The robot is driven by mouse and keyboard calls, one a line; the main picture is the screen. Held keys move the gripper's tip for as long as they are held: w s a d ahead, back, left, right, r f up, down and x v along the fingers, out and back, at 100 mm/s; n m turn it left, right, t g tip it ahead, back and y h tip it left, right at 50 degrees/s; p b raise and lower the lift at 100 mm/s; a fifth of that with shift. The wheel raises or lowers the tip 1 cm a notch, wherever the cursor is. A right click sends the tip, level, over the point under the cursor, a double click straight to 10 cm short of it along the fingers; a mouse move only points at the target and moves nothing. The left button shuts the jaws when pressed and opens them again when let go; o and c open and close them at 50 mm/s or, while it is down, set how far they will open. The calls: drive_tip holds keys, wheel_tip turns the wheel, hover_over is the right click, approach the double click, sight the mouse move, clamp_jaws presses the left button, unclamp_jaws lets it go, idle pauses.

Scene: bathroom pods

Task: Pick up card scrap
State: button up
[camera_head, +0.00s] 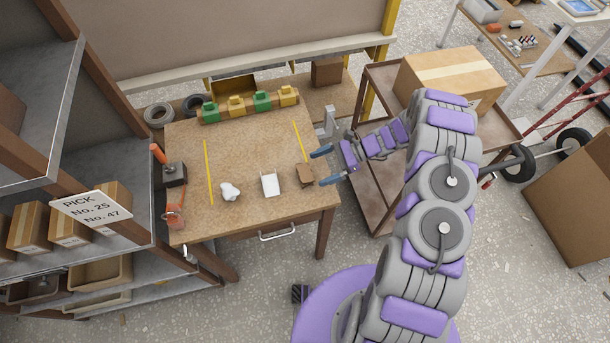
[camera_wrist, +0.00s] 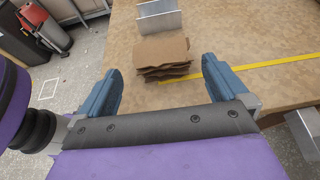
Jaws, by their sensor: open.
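The card scrap (camera_head: 305,175) is a small brown stack of torn cardboard near the right front edge of the wooden table. It also shows in the wrist view (camera_wrist: 161,56), layered with ragged edges, ahead of my gripper. My gripper (camera_head: 322,166) has blue fingers and comes in from the right of the table. In the wrist view my gripper (camera_wrist: 165,85) is open, with the card scrap lying ahead between the lines of the two fingers. Nothing is held. Whether the fingertips are level with the scrap is hard to tell.
A white tray-like piece (camera_head: 270,185) lies left of the scrap, and a crumpled white lump (camera_head: 230,191) further left. A yellow strip (camera_head: 302,142) runs on the table near the scrap. A brown cart (camera_head: 376,85) with a cardboard box (camera_head: 450,78) stands right of the table.

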sight(307, 171)
drive_tip(key=shift+r+b+x, duration=0.15)
drive_tip(key=shift+b+x, duration=0.15)
drive_tip(key=shift+x, duration=1.25)
drive_tip(key=shift+r+b+x, duration=0.15)
drive_tip(key=shift+b+x, duration=0.15)
drive_tip(key=shift+x, duration=1.2)
drive_tip(key=shift+a, duration=0.1)
drive_tip(key=c, duration=0.7)
drive_tip(key=shift+o, duration=0.2)
